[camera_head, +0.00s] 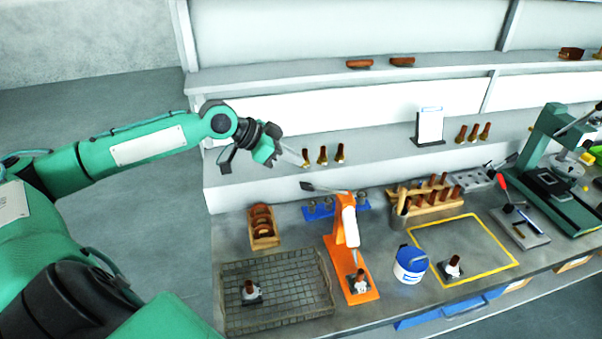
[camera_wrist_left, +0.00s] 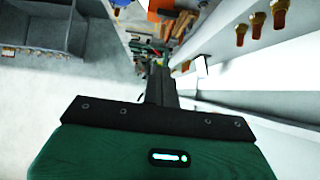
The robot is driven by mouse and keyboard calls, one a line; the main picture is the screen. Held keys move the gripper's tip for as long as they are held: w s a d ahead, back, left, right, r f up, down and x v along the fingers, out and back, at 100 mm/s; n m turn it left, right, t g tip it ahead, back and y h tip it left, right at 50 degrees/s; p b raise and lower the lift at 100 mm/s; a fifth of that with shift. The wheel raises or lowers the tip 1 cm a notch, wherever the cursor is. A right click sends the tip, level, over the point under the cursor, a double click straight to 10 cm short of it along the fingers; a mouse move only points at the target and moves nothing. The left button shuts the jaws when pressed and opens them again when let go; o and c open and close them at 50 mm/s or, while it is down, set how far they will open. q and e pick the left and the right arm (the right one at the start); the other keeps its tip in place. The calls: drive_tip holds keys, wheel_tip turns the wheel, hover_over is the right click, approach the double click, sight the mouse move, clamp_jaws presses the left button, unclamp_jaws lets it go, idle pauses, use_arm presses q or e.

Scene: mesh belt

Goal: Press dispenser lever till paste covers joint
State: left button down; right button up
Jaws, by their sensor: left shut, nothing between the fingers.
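The orange dispenser (camera_head: 340,252) stands on the bench with its dark lever (camera_head: 320,188) sticking out to the left at the top. Its nozzle points down at a joint piece (camera_head: 360,284) with a brown upright part on the dispenser's base. White shows on this piece, but how much of the joint it covers is too small to tell. My left gripper (camera_head: 298,158) is shut and empty, above and left of the lever and apart from it. Its closed fingers also show in the left wrist view (camera_wrist_left: 159,85). My right gripper is in neither view.
A wire mesh tray (camera_head: 290,290) holding one piece lies left of the dispenser. A blue-and-white tub (camera_head: 410,264) stands at its right. A yellow-outlined area (camera_head: 490,235) holds another piece. Brass-tipped brown parts (camera_head: 323,155) stand on the shelf near my left gripper.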

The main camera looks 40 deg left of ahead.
sight(301, 184)
use_arm(q)
drive_tip(key=p+x, duration=0.2)
drive_tip(key=x, duration=0.2)
drive_tip(key=shift+w+d+f+p, duration=0.15)
drive_tip(key=shift+w+d+p, duration=0.1)
drive_tip(key=shift+d+p, duration=0.05)
drive_tip(key=shift+s+a+f+p, duration=0.2)
drive_tip(key=shift+f+p, duration=0.05)
drive_tip(key=shift+f, duration=0.3)
drive_tip(key=shift+s+a+f+p, duration=0.15)
drive_tip(key=shift+f+p, duration=0.05)
drive_tip(key=shift+f, duration=0.3)
drive_tip(key=shift+s+a+f+p, duration=0.2)
drive_tip(key=shift+s+f+p, duration=0.15)
drive_tip(key=shift+f, duration=0.55)
